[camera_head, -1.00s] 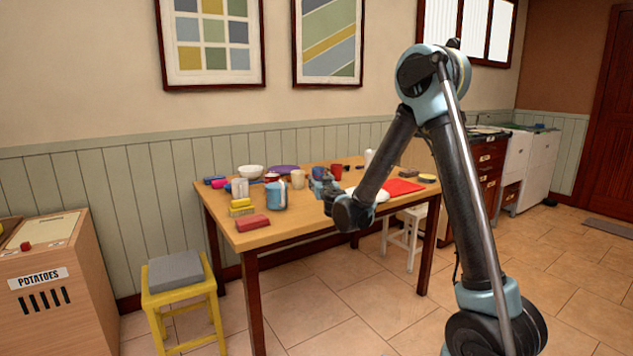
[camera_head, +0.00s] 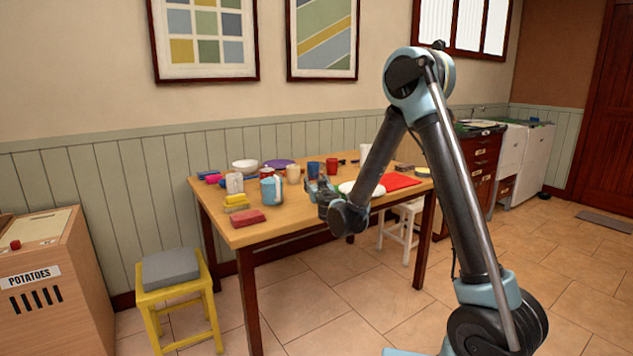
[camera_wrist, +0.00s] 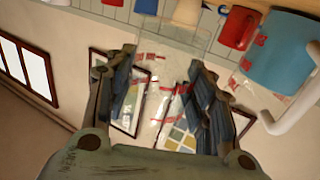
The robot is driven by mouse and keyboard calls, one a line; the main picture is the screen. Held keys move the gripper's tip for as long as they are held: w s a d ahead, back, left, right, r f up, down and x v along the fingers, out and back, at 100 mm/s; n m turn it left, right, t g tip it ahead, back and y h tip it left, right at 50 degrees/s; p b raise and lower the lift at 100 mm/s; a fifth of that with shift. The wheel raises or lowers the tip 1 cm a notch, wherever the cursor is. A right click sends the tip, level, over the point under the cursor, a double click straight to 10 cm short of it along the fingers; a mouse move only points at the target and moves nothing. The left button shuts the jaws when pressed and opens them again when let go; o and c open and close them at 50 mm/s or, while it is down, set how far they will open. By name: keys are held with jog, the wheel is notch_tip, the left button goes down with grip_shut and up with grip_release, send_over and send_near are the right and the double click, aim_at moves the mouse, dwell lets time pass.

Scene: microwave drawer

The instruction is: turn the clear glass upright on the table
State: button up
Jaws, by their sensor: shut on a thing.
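The clear glass (camera_wrist: 165,75) is between the fingers of my gripper (camera_wrist: 160,100) in the wrist view. It is see-through with small red marks, and the wall and framed pictures show through it. My gripper is shut on it, one finger on each side. In the head view my gripper (camera_head: 320,188) is over the front right part of the wooden table (camera_head: 285,218). The glass cannot be made out clearly there, and its exact tilt is hard to tell.
A blue pitcher (camera_head: 268,190) with a white handle stands left of my gripper, and a red mug (camera_head: 332,167) stands behind it. Yellow and red blocks (camera_head: 248,217) lie front left.

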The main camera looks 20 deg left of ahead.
jog(key=shift+d+f, duration=0.1)
jog(key=shift+f, duration=2.1)
jog(key=o, duration=1.1)
jog(key=shift+c, duration=0.2)
